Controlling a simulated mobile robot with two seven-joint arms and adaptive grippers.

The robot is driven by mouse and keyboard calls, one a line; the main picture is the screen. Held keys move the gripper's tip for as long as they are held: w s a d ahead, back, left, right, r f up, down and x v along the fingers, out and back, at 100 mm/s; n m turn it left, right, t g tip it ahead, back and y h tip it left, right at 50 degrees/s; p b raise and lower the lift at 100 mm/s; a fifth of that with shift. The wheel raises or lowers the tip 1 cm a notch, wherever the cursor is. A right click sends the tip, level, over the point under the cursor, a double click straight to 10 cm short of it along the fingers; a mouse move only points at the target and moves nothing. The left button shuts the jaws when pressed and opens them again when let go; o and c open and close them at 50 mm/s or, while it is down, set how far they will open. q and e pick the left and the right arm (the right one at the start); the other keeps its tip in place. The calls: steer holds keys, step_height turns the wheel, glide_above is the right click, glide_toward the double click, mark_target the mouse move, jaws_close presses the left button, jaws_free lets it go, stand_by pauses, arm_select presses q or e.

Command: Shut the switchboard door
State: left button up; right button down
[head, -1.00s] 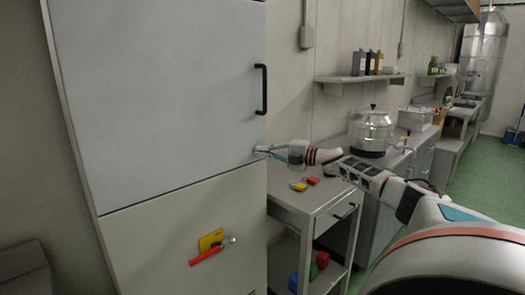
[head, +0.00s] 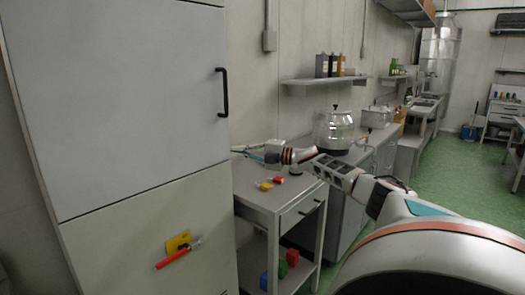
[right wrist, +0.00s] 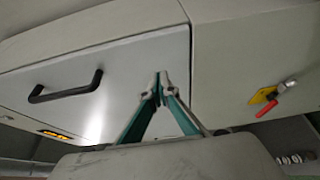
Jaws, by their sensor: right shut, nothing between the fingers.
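The switchboard door (head: 130,95) is a large grey panel with a black bar handle (head: 222,92) on its right side. It looks flush with the cabinet, with only a thin seam above the lower panel (head: 150,225). The door (right wrist: 110,65) and its handle (right wrist: 66,88) also show in the right wrist view. My right gripper (head: 236,152) is shut and empty, just right of the door's lower right edge, apparently slightly clear of it. Its closed fingertips (right wrist: 160,84) show in front of the door in the wrist view. My left gripper is not in view.
A yellow tag and a red-handled switch (head: 175,258) sit on the lower panel. A grey side table (head: 262,203) with small red and yellow items stands right of the cabinet. A metal pot (head: 333,130) stands on the counter behind. Green floor is open at right.

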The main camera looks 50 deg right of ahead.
arm_select(q)
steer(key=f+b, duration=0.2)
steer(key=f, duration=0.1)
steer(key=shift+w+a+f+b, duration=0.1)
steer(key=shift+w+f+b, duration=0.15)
steer(key=shift+b, duration=0.15)
arm_select(e)
steer(key=s+d+f, duration=0.1)
steer(key=d, duration=0.7)
steer(key=shift+s, duration=0.4)
steer(key=shift+d+f, duration=0.1)
